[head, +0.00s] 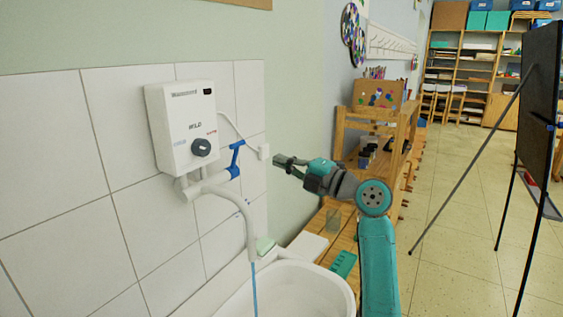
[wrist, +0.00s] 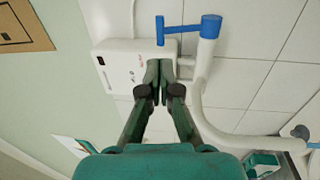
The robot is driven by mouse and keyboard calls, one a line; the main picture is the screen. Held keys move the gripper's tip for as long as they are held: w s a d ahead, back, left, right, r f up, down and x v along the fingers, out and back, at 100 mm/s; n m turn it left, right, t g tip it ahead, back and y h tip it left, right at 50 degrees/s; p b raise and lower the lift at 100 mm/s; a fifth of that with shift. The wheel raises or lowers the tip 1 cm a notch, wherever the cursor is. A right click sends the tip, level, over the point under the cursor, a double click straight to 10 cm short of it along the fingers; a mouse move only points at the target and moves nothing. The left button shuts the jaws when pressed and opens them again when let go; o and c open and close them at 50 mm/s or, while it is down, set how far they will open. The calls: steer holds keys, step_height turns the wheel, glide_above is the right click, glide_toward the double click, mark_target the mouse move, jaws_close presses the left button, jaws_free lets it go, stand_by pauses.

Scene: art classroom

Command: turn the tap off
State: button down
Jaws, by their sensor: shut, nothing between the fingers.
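The tap has a blue lever handle (head: 237,158) on a white pipe under a white water heater (head: 182,125) with a dark knob. Its white spout (head: 244,215) curves down, and a thin blue stream of water (head: 254,288) runs from it into the basin. My gripper (head: 280,161) is to the right of the lever, apart from it, with its fingers shut and empty. In the wrist view the blue handle (wrist: 188,28) shows beyond and to the right of my shut fingertips (wrist: 160,68), which overlap the heater in the picture. No contact is visible.
A wooden shelf unit (head: 397,130) stands behind my arm. A black easel (head: 540,105) is at right. Open tiled floor lies between them.

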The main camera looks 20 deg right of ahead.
mark_target(242, 141)
steer(key=x, duration=1)
steer(key=shift+w+a, duration=0.15)
steer(key=shift+w, duration=0.2)
steer(key=shift+r, duration=0.15)
steer(key=shift+w+a+r+g+h, duration=0.3)
steer(key=shift+w+r+g+h, duration=0.1)
steer(key=shift+g, duration=0.1)
steer(key=shift+w+a+r+g+h, duration=0.25)
steer(key=shift+w+a+g+h, duration=0.1)
steer(key=shift+w+g, duration=0.1)
steer(key=shift+w+a+r, duration=0.15)
steer(key=shift+w+a, duration=0.2)
steer(key=shift+w, duration=0.2)
